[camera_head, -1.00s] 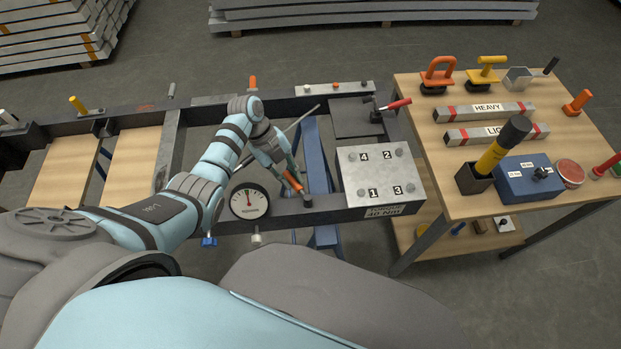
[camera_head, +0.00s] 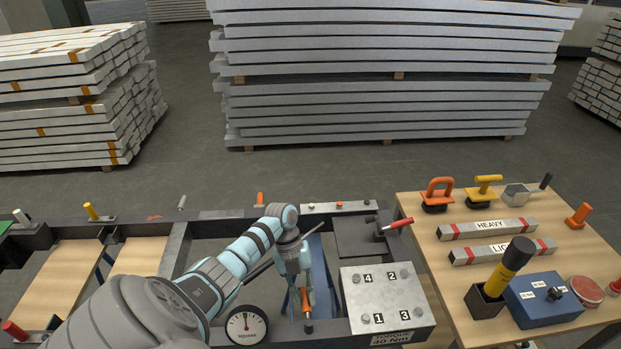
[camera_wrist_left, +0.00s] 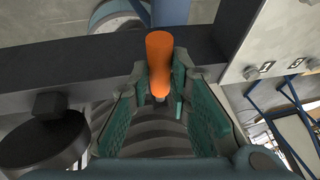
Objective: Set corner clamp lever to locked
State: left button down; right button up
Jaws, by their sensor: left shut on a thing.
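My left gripper (camera_head: 303,284) reaches down inside the dark frame, beside its near rail. It is shut on an orange handle (camera_head: 306,300), which also shows between the two green finger pads in the left wrist view (camera_wrist_left: 159,62). A dark knob or end shows just below the handle in the head view; I cannot tell whether they are joined. A lever with a red grip (camera_head: 398,224) sits on a dark clamp at the frame's far right corner, apart from my gripper, its grip pointing right and slightly up. My right gripper is not in view.
A grey plate numbered 1 to 4 (camera_head: 388,297) lies right of my gripper. A dial gauge (camera_head: 245,326) stands to its left. A wooden table (camera_head: 440,240) on the right holds bars, tools and a blue box (camera_head: 545,300). Metal bar stacks stand behind.

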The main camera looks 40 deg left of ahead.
pick_arm(q)
jog(key=c, duration=1.8)
grip_release()
jog(key=v, duration=1.2)
jog(key=shift+a, duration=0.1)
